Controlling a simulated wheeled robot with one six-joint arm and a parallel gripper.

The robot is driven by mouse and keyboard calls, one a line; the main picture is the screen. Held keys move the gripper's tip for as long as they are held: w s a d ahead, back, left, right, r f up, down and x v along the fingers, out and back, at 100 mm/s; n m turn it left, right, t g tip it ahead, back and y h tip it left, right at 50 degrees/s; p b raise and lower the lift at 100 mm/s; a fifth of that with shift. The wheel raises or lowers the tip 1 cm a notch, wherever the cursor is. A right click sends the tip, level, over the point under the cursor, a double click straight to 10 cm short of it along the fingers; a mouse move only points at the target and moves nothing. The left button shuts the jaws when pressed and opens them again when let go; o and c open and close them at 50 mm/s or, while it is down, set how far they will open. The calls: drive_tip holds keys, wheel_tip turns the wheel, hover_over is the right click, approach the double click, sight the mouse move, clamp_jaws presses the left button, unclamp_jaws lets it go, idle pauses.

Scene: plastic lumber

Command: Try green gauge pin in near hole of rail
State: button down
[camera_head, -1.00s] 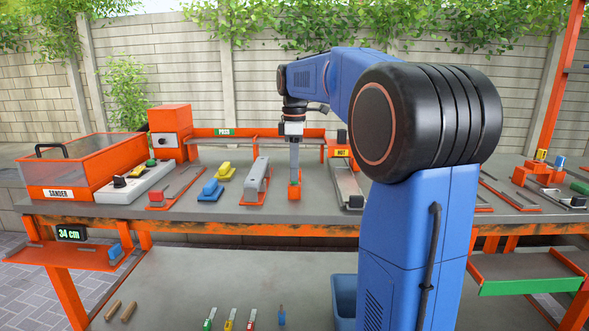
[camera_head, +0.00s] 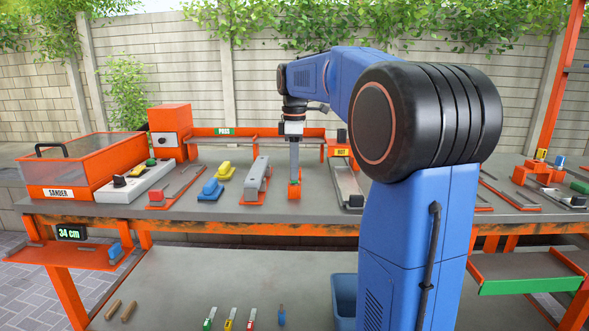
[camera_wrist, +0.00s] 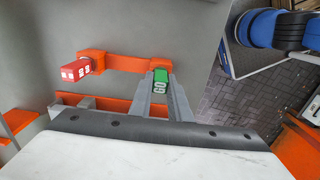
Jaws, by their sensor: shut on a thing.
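My gripper (camera_head: 294,178) points straight down over the bench, just above or at a small orange block. In the wrist view its grey fingers (camera_wrist: 160,88) are closed on a green piece marked GO (camera_wrist: 161,77), the green gauge pin. An orange bar (camera_wrist: 125,62) runs left from beside the green piece to a red marked piece (camera_wrist: 75,70). I cannot tell whether the bar and the pin are joined. A long grey bar (camera_head: 256,178) lies on an orange base left of the gripper; it may be the rail.
A grey channel-like piece (camera_head: 347,185) lies right of the gripper, partly hidden by my arm. Blue (camera_head: 210,190) and yellow (camera_head: 225,171) blocks, a white power strip (camera_head: 135,184) and the orange sander box (camera_head: 78,172) stand to the left. An orange shelf runs behind.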

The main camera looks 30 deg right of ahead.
drive_tip(key=c, duration=1.6)
unclamp_jaws()
wheel_tip(320, 180, up, 17)
drive_tip(key=shift+r, duration=0.2)
drive_tip(key=s+a+f+m+t, duration=0.1)
drive_tip(key=s+a+f+m, duration=0.2)
drive_tip(key=s+a+f, duration=0.35)
drive_tip(key=s+a+f+m+t, duration=0.1)
drive_tip(key=s+a+f+m, duration=0.25)
drive_tip(key=s+f, duration=0.45)
drive_tip(key=s+a+f+m+t, duration=0.1)
drive_tip(key=s+a+f, duration=0.1)
drive_tip(key=s+f, duration=0.3)
drive_tip(key=s+a+f+m+t, duration=0.1)
drive_tip(key=s+a+f+m, duration=0.1)
drive_tip(key=s+f, duration=0.3)
drive_tip(key=s+a+f+m, duration=0.1)
drive_tip(key=s+f, duration=0.4)
drive_tip(key=f, duration=0.6)
drive_tip(key=shift+s+a+f+m+t, duration=0.1)
drive_tip(key=shift+s+a+m+t, duration=0.25)
drive_tip(key=shift+a+t, duration=0.05)
